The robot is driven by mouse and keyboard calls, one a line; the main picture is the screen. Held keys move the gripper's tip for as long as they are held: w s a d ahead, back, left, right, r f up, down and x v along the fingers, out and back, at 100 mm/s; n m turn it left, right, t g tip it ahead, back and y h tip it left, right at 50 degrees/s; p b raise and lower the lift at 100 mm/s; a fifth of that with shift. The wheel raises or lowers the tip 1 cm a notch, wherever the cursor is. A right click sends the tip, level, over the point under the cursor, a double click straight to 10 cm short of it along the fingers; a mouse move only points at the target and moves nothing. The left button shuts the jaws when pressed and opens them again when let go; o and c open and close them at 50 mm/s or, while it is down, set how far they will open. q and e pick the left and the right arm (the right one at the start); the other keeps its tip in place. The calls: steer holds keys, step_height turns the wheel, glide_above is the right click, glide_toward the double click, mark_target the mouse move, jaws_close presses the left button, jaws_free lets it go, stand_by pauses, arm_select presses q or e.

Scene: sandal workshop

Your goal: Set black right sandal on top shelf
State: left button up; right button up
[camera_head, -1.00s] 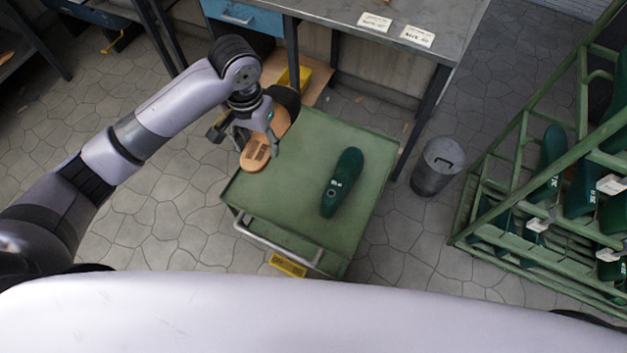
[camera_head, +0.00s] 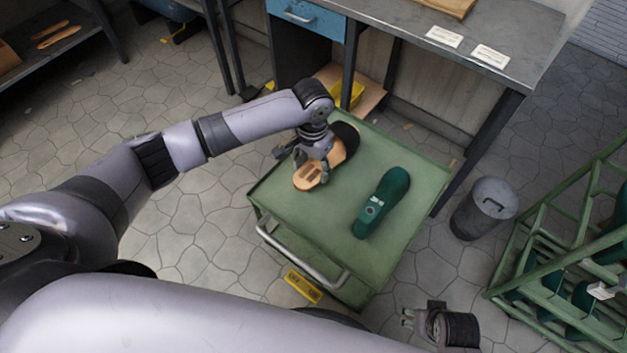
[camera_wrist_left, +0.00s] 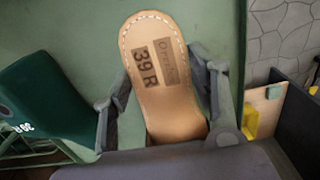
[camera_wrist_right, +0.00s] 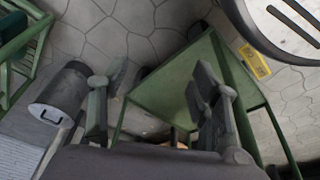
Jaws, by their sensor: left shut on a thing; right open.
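The sandal has a tan insole (camera_head: 309,179) and a black upper (camera_head: 347,139). It is at the far left part of the green cart's top (camera_head: 310,220). My left gripper (camera_head: 314,168) is shut on it from above, one finger on each side. In the left wrist view the insole (camera_wrist_left: 160,75) is stamped "39 R" and sits between the fingers (camera_wrist_left: 163,108). I cannot tell whether it touches the cart. My right gripper (camera_head: 424,318) is open and empty, low at the right beyond the cart's near corner; its fingers (camera_wrist_right: 155,105) also show in the right wrist view.
A dark green shoe last (camera_head: 382,203) lies on the cart, right of the sandal. A grey bin (camera_head: 484,208) and a green rack (camera_head: 545,262) with lasts stand at right. A workbench (camera_head: 510,45) is behind the cart. A shelf (camera_head: 85,45) with tan pieces is at upper left.

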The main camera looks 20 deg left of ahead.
arm_select(q)
steer(key=shift+f+b, duration=0.6)
steer(key=shift+f, duration=2.1)
arm_select(e)
steer(key=r, duration=0.5)
steer(key=shift+w+r, duration=0.25)
steer(key=shift+w, duration=0.05)
arm_select(q)
steer(key=o, duration=1.4)
steer(key=shift+o, duration=0.2)
steer(key=shift+r, duration=0.3)
step_height(320, 180, up, 12)
steer(key=p, duration=0.3)
steer(key=shift+f, duration=0.25)
arm_select(e)
step_height(320, 180, down, 12)
steer(key=s, duration=0.2)
steer(key=shift+s+d+r, duration=0.15)
steer(key=shift+s+r, duration=0.1)
steer(key=shift+s, duration=0.15)
